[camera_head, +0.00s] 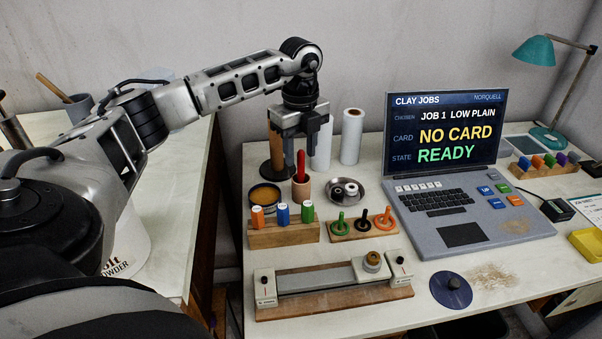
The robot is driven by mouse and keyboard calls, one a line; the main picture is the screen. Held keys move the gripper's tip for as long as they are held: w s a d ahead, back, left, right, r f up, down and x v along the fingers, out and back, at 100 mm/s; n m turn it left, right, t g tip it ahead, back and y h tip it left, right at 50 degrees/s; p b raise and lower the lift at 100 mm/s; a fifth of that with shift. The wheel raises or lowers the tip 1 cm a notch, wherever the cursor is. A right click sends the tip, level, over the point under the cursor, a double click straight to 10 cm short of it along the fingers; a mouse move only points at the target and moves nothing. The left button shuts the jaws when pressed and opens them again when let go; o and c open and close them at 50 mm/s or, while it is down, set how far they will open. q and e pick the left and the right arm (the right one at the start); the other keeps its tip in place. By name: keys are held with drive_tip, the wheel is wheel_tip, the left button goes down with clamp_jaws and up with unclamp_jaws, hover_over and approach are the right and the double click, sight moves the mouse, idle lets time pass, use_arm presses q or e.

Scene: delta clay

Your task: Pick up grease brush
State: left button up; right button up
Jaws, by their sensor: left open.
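A red-handled tool, which looks like the grease brush (301,165), stands upright in a small wooden cup (301,189) on the right-hand table. The part inside the cup is hidden. My left gripper (299,150) points down above the cup, its fingers open. In the picture the red handle shows between the two fingers; I cannot tell whether they touch it or how deep they reach around it. My right gripper is not in view.
A round tin (264,195) of amber stuff is left of the cup, a metal bowl (344,191) right of it. White rolls (352,136) stand behind. A wooden block with coloured pegs (283,233) is in front. A laptop-like console (462,190) stands to the right.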

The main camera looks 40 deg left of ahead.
sight(301, 175)
use_arm(q)
wheel_tip(301, 175, down, 3)
drive_tip(key=shift+f, duration=0.15)
clamp_jaws()
